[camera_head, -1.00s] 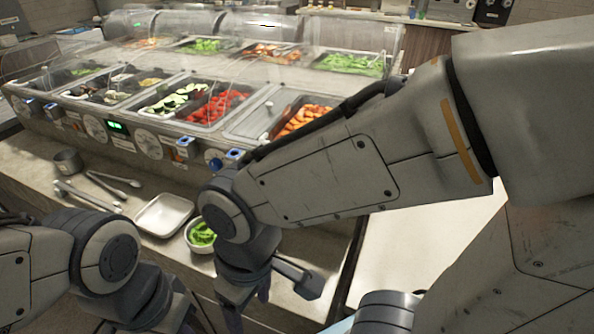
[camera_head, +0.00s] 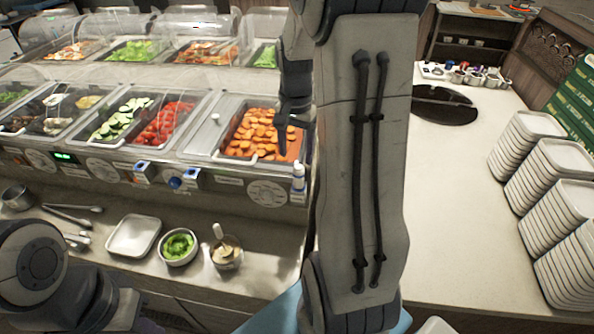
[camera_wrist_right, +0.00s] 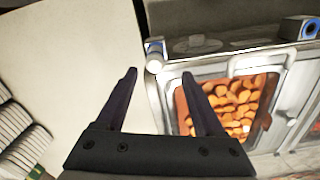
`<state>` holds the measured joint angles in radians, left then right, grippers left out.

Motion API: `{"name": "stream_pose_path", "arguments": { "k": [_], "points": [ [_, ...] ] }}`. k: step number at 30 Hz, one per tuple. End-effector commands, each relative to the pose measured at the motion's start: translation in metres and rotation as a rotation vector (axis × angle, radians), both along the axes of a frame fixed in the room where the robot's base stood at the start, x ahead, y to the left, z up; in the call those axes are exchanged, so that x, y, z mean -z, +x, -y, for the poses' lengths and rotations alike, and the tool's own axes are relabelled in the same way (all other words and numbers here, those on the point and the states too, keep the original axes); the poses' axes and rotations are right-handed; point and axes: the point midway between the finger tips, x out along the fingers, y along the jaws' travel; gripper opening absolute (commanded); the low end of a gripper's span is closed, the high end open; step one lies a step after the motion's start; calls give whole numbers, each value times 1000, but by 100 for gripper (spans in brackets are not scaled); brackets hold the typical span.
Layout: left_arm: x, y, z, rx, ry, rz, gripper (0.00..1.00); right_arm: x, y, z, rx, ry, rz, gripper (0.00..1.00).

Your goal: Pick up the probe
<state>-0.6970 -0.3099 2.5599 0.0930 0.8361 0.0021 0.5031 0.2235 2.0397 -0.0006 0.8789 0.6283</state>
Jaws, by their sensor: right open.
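I cannot tell for sure which thing is the probe. A slim white piece with a blue band (camera_head: 299,180) stands upright at the right end of the counter's front rail. In the right wrist view a white-ended piece (camera_wrist_right: 155,56) shows just beyond my fingertips. My right gripper (camera_head: 291,132) is over the right end of the orange-filled pan, partly hidden by my arm. In the wrist view my right gripper (camera_wrist_right: 160,74) is open, with nothing between its fingers. My left arm is at the lower left; its fingers do not show clearly.
An orange-filled pan (camera_head: 234,147) is right by my right gripper. A white tray (camera_head: 132,237), a bowl of greens (camera_head: 179,247) and a cup (camera_head: 226,254) stand on the front ledge.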

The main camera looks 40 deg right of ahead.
Motion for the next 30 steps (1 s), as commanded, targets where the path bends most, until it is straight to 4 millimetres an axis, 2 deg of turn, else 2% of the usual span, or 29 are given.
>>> {"name": "stream_pose_path", "arguments": {
  "k": [3,11,16,21,29,30],
  "points": [
    [-3,0,0,0,0,0,0,20,-1,-1,-2,3,-5,70],
    [-8,0,0,0,0,0,0,42,-3,-1,-4,1,-2,70],
    [-21,0,0,-1,0,0,0,65,-10,-1,-4,5,-7,70],
    [-23,0,0,-1,0,0,0,87,-10,-1,-5,2,-3,70],
    [-22,0,0,-1,0,0,0,90,-9,0,-5,0,1,70],
    [-22,0,0,-1,0,0,0,90,-9,0,-5,0,1,59]
  ]
}}
